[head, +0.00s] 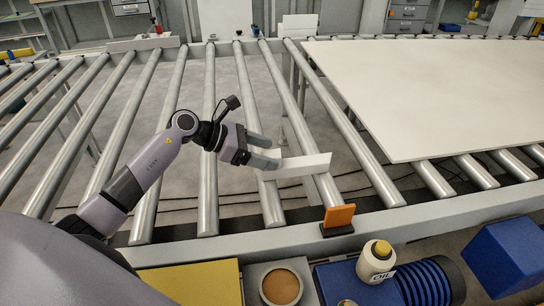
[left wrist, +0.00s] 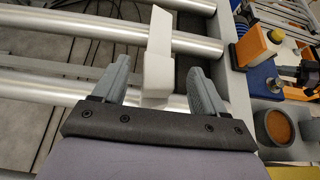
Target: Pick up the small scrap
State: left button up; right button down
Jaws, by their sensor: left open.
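The small scrap (head: 305,166) is a white, narrow strip lying across the rollers near the front rail. My left gripper (head: 268,150) is at its left end, with the fingers pointing at it. In the left wrist view the scrap (left wrist: 159,48) runs away from me, and its near end reaches between the two fingertips. The left gripper (left wrist: 159,78) is open there, with a gap on each side of the scrap. I cannot tell how high the fingers are relative to it. My right gripper is not in view.
A large white board (head: 440,95) lies on the rollers at the right. An orange block (head: 339,216) stands on the front rail near the scrap. Along the front are a yellow panel (head: 195,284), a round cup (head: 281,287), an oil bottle (head: 376,262) and a blue box (head: 508,257).

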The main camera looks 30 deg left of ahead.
pick_arm(q)
jog(key=shift+x, duration=1.25)
jog(key=c, duration=1.1)
jog(key=shift+a+r, duration=0.1)
